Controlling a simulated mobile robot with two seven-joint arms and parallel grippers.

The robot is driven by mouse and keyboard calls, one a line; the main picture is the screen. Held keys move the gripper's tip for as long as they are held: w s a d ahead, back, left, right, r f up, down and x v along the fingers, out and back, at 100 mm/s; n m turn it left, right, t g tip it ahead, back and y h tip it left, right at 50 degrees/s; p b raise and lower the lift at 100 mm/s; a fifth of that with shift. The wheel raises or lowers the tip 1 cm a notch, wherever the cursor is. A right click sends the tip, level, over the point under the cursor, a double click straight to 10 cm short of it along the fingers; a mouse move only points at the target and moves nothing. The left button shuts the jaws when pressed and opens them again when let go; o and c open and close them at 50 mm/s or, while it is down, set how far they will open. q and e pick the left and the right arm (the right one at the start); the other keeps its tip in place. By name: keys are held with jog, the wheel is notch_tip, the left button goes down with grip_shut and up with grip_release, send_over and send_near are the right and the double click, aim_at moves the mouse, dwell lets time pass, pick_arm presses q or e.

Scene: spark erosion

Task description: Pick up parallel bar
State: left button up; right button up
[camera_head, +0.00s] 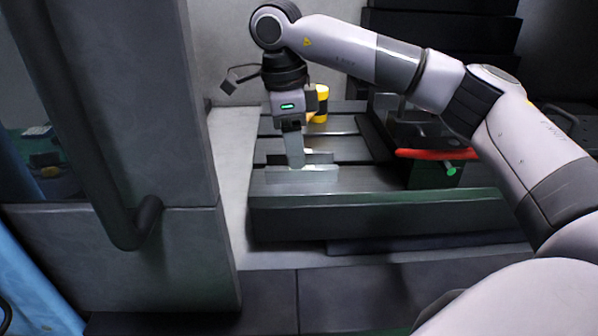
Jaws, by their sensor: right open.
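A pale metal parallel bar (302,176) lies lengthwise left to right near the front left of the slotted machine table (345,206). A second similar bar (322,157) lies just behind it. My right gripper (296,163) points down at these bars from above, its fingertips close to the gap between them and the front bar. The jaws are open, but the finger spacing is hard to see from this side. I cannot tell whether the fingers touch a bar. My left gripper is out of view.
A yellow and black cylinder (321,104) stands behind my right gripper. A grey machine column with a dark rail (150,222) bounds the left side.

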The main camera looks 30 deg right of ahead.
aim_at(302, 175)
jog(key=f, duration=0.4)
jog(key=shift+s+d+f, duration=0.25)
jog(key=shift+s+d, duration=0.05)
jog(key=shift+d, duration=0.1)
jog(key=shift+c, duration=0.3)
grip_shut()
jog(key=shift+r, duration=0.1)
